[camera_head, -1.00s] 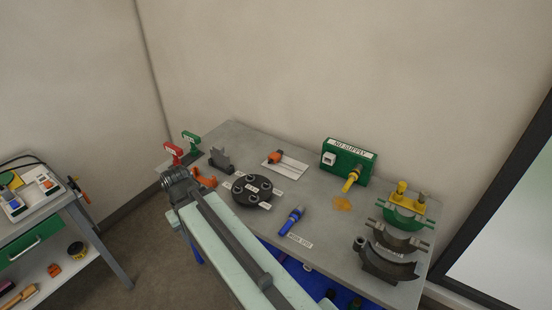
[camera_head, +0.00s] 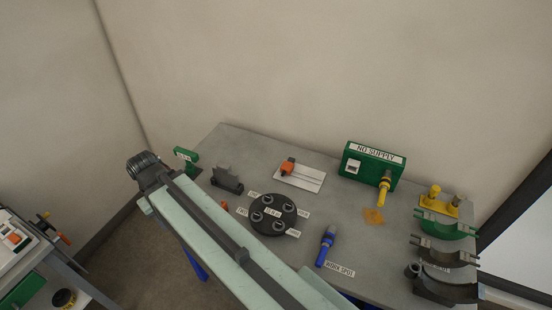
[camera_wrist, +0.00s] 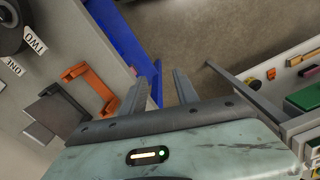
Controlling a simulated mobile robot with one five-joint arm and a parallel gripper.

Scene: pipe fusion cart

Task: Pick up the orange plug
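An orange plug-like piece (camera_head: 287,166) lies on a white plate (camera_head: 312,183) towards the back of the grey table in the head view. A second orange thing, a bracket (camera_wrist: 90,78), shows in the wrist view on the table, left of my gripper. In the head view only a bit of orange (camera_head: 224,205) shows beside my arm, which hides the rest. I cannot tell for certain which is the plug. My gripper (camera_wrist: 161,80) is open and empty in the wrist view, over the table's edge and the floor. It touches neither orange thing.
A black disc (camera_head: 272,225) with sockets and labels stands mid-table. A grey stand (camera_head: 227,180), green NO SUPPLY box (camera_head: 355,172), blue plug (camera_head: 327,245) and curved clamps (camera_head: 445,258) surround it. A blue table leg (camera_wrist: 125,40) is close to my gripper. Another cart stands at left.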

